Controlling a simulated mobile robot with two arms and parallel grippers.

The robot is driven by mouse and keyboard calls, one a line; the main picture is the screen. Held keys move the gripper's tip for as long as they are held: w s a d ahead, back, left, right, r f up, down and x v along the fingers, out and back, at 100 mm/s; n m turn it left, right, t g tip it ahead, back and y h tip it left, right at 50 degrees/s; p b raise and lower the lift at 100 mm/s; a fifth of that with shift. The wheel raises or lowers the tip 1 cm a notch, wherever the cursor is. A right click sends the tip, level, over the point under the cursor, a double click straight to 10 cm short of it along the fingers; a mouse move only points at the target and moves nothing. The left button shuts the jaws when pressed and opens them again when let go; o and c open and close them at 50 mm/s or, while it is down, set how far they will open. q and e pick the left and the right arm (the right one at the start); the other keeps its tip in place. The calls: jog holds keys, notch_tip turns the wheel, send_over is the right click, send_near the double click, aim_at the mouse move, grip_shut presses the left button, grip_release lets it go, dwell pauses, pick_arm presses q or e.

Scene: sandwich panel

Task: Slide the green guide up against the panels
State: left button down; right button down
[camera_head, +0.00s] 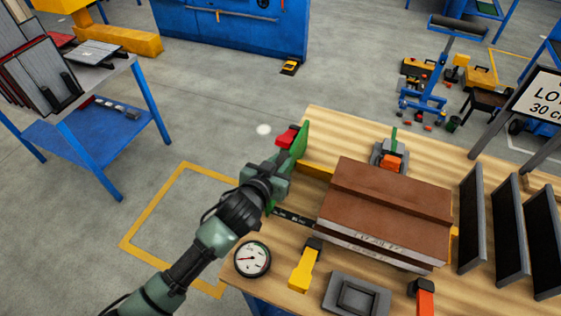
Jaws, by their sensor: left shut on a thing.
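The green guide (301,144) is an upright plate at the left edge of the wooden workbench (330,125). My left gripper (283,160) is at the guide's left side and shut on it; the arm hides part of it. A red piece (287,137) shows beside the guide's far end. The brown panels (390,195) lie stacked flat on the bench to the right, with pale layers showing at the front edge. A visible gap separates the guide from the panels' left side. My right gripper is not in view.
A yellow strip (316,171) and a dark scale bar (292,218) lie between guide and panels. A round gauge (252,259), a yellow-handled clamp (303,268) and a grey block (356,297) are in front. Dark upright plates (507,230) stand right. An orange-and-grey clamp (391,160) sits behind.

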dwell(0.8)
pick_arm(q)
jog(key=shift+s+d, duration=0.1)
jog(key=shift+d, duration=0.2)
jog(key=s+d, duration=0.3)
jog(key=d, duration=0.4)
jog(key=shift+d+b, duration=0.15)
jog(key=shift+b, duration=0.15)
jog(key=c, duration=1.2)
grip_release()
jog(key=shift+c, duration=0.2)
